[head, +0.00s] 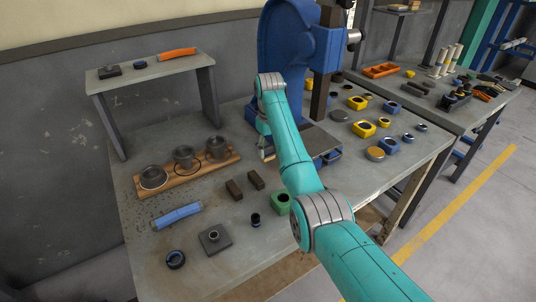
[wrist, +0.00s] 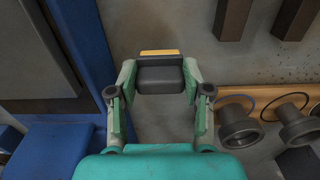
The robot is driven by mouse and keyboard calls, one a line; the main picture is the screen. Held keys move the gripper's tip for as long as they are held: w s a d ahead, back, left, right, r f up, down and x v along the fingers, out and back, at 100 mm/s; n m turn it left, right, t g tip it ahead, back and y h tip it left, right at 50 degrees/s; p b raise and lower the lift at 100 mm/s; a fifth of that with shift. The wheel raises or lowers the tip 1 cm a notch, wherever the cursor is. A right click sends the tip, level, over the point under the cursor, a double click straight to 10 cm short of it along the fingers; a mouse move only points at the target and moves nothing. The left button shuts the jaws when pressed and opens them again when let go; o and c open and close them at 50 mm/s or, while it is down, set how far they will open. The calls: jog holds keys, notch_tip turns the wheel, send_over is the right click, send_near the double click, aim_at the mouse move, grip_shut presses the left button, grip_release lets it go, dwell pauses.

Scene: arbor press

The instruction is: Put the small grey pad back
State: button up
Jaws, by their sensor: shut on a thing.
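My gripper (wrist: 160,78) shows in the wrist view with its two green fingers closed on the sides of a dark grey block (wrist: 160,74), which looks like the small grey pad. A yellow-orange strip (wrist: 159,52) shows along the block's far edge; I cannot tell whether it belongs to it. The gripper is above the bench, between the blue press and the wooden rack. In the head view my arm and the press mostly hide the gripper, and the pad cannot be made out there.
The blue arbor press (head: 284,50) stands close beside the gripper. A wooden rack (head: 190,174) with grey cups and two dark bars (head: 234,190) are nearby. A small raised shelf (head: 150,70) stands at back left. Yellow and blue parts lie to the right of the press.

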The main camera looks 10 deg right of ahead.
aim_at(268, 147)
jog(key=shift+a+f, duration=0.1)
jog(key=shift+f, duration=1.3)
jog(key=o, duration=1)
notch_tip(268, 147, up, 12)
jog(key=shift+r, duration=0.1)
